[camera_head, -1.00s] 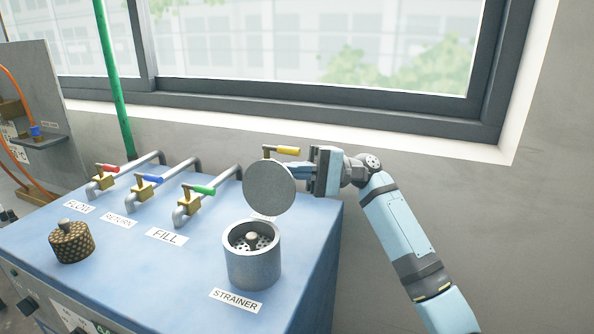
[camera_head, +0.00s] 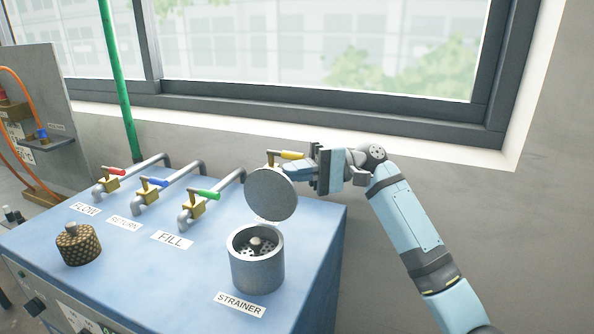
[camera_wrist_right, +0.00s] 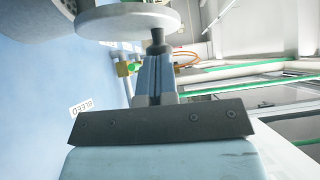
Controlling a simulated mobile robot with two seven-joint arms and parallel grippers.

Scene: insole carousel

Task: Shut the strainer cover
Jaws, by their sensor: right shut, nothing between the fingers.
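The strainer (camera_head: 257,272) is an open grey cylinder on the blue bench top, with a perforated basket (camera_head: 256,246) inside. Its round grey cover (camera_head: 271,194) stands raised, nearly upright, behind the opening. My right gripper (camera_head: 288,171) is shut and empty, its fingers pointing left at the cover's upper right, their tips partly behind its edge. In the right wrist view, the closed fingers (camera_wrist_right: 156,72) reach toward the pale cover disc (camera_wrist_right: 125,20). A dark knob-like piece (camera_wrist_right: 158,42) shows at the fingertips; whether they touch it I cannot tell. My left gripper is not in view.
A yellow-handled valve (camera_head: 290,155) is close behind the cover and my fingers. Pipes with red, blue and green handles (camera_head: 206,195) stand left. A brown knurled cap (camera_head: 78,245) lies at the bench's left. The window wall (camera_head: 400,170) is behind my arm.

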